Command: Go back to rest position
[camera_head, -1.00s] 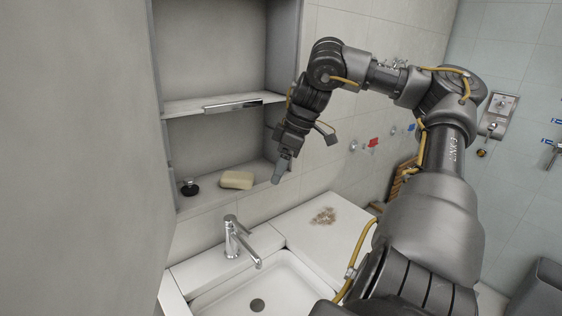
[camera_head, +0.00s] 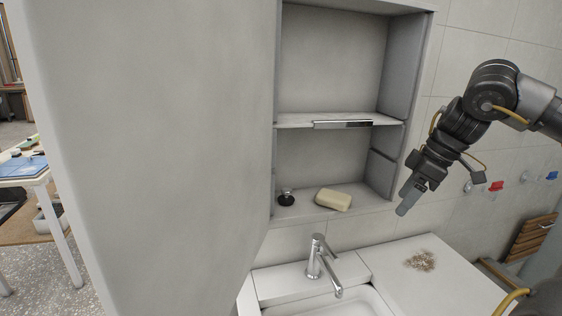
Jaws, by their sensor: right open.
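My right gripper (camera_head: 409,196) hangs in front of the tiled wall, just right of the wall cabinet's lower compartment and above the counter. It points down and to the left. Its jaws are open and nothing is seen between them. My right arm comes in from the right edge of the head view. My left gripper is not in view.
The open wall cabinet (camera_head: 418,85) holds a soap bar (camera_head: 333,200) and a small black-and-chrome object (camera_head: 286,197). Below are a faucet (camera_head: 317,262), sink and counter (camera_head: 440,290) with a brownish patch (camera_head: 420,261). A large grey panel (camera_head: 150,130) fills the left.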

